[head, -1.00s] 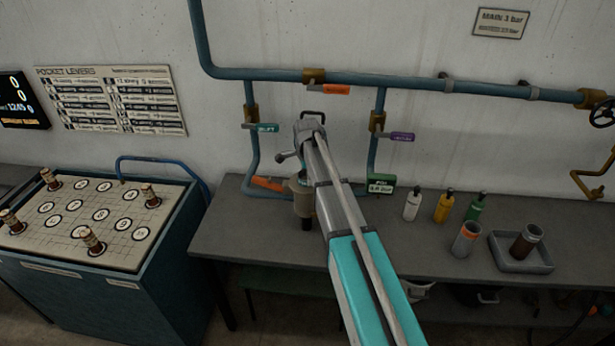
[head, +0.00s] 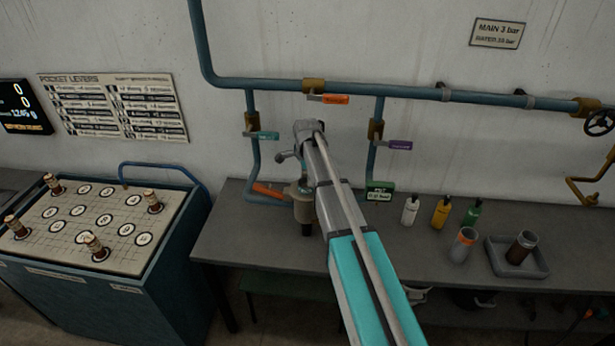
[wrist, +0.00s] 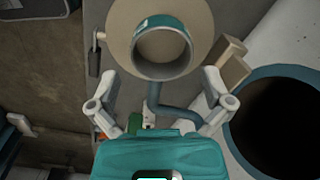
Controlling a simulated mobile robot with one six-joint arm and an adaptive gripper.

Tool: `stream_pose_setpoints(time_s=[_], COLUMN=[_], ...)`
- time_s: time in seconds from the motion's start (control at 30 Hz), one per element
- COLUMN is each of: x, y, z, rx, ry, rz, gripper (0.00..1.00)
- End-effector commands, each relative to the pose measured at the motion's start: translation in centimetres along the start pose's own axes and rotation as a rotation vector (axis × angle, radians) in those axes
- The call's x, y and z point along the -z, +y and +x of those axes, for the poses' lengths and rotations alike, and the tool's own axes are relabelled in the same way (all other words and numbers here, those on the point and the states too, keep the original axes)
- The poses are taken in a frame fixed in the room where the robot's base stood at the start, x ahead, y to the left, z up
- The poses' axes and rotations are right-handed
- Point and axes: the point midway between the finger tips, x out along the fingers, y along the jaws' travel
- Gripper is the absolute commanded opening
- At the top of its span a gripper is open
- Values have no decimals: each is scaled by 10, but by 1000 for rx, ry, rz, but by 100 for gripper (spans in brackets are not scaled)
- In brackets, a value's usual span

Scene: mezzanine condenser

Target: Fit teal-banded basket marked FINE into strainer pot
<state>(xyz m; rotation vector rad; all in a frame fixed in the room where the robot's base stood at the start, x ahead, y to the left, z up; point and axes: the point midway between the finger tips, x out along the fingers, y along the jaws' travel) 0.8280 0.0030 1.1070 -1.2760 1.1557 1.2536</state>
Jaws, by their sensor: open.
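The teal-banded basket (wrist: 160,52) shows in the wrist view as an open-topped cylinder with a teal band and a small white mark too small to read. It lies within the outline of a round tan body, apparently the strainer pot (wrist: 118,38); I cannot tell how deep it sits. In the head view the pot (head: 303,208) stands at the back of the bench, partly behind my arm. My gripper (wrist: 158,78) is open, its two fingers apart on either side below the basket in the picture, with nothing between them.
An orange-banded cylinder (head: 463,244) and a grey tray (head: 540,271) holding a brown cylinder (head: 524,246) are on the bench's right. Several bottles (head: 441,211) stand behind. Blue pipes (head: 400,88) with tagged valves run above the pot. A lever console (head: 95,225) is left.

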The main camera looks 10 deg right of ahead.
Motion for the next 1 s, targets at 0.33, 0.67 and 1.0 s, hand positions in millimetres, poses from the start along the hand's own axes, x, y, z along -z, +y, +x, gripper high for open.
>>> stream_pose_setpoints(time_s=[0.33,0.67,1.0], x=[0,0,0], y=[0,0,0], z=[-34,-61,-83], rx=[0,0,0], ry=[0,0,0], rz=[0,0,1], gripper=[100,100,100])
